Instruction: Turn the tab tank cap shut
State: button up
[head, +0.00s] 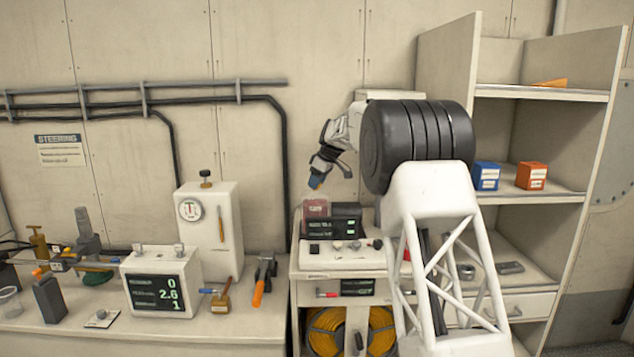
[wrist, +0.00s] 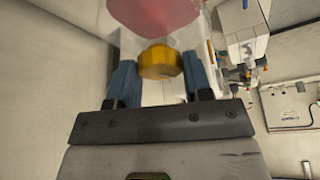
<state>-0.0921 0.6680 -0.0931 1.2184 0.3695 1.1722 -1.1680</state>
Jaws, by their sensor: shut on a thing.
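The yellow tank cap (wrist: 160,62) sits between the two blue fingers of my gripper (wrist: 161,75) in the wrist view. The fingers are shut on it, one on each side. Beyond it is a clear tank with red contents (wrist: 155,14), cut off by the top of that view. In the head view my gripper (head: 318,182) points down just above the red-filled tank (head: 316,208) on the cabinet top. The cap cannot be made out in the head view. I cannot tell how far the cap is turned.
A dark display unit (head: 346,222) stands right beside the tank, with a control panel (head: 338,256) in front. An open shelf unit (head: 540,198) with blue and orange boxes stands to the right. The left bench (head: 190,328) holds a display box (head: 162,282), a gauge housing (head: 208,232) and tools.

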jog(key=m+t, duration=0.1)
jog(key=m, duration=0.1)
jog(key=m+h, duration=0.1)
jog(key=m, duration=0.2)
jog(key=shift+s+a+t, duration=0.1)
jog(key=shift+s+t, duration=0.05)
jog(key=shift+t, duration=0.25)
jog(key=m+h, duration=0.1)
jog(key=m, duration=0.2)
jog(key=m+t+h, duration=0.1)
jog(key=m, duration=0.2)
jog(key=shift+a, duration=0.15)
jog(key=m+h, duration=0.2)
jog(key=m, duration=0.3)
jog(key=shift+a, duration=0.2)
jog(key=m+h, duration=0.1)
jog(key=m, duration=0.2)
jog(key=m+g+h, duration=0.1)
jog(key=m, duration=0.2)
jog(key=shift+a, duration=0.1)
jog(key=shift+g, duration=0.3)
jog(key=o, duration=0.9)
jog(key=shift+h, duration=0.3)
